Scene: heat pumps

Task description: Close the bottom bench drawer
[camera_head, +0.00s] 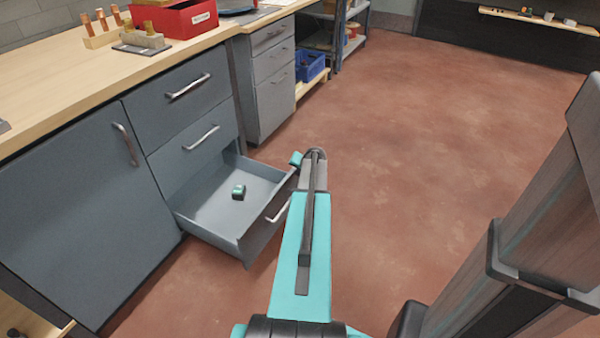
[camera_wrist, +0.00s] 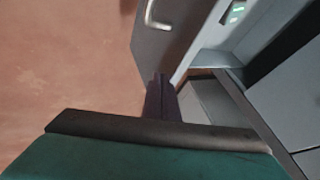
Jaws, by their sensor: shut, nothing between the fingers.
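The bottom bench drawer (camera_head: 220,205) is pulled well out of the grey bench, and its inside is in view. Its front panel carries a bar handle (camera_head: 278,211). A small dark and teal item (camera_head: 238,191) lies on the drawer's floor. In the wrist view the front panel (camera_wrist: 165,45), its handle and part of the inside show at the top. My gripper (camera_wrist: 160,82) is shut and empty, its dark fingertips by the near edge of the front panel; I cannot tell whether they touch. In the head view my arm hides the fingers.
The two upper drawers (camera_head: 178,95) above it and the cupboard door (camera_head: 80,215) at left are shut. The wooden benchtop (camera_head: 60,75) holds a red bin (camera_head: 180,18) and copper parts. Another drawer unit (camera_head: 272,90) stands beyond. The red floor (camera_head: 440,130) at right is open.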

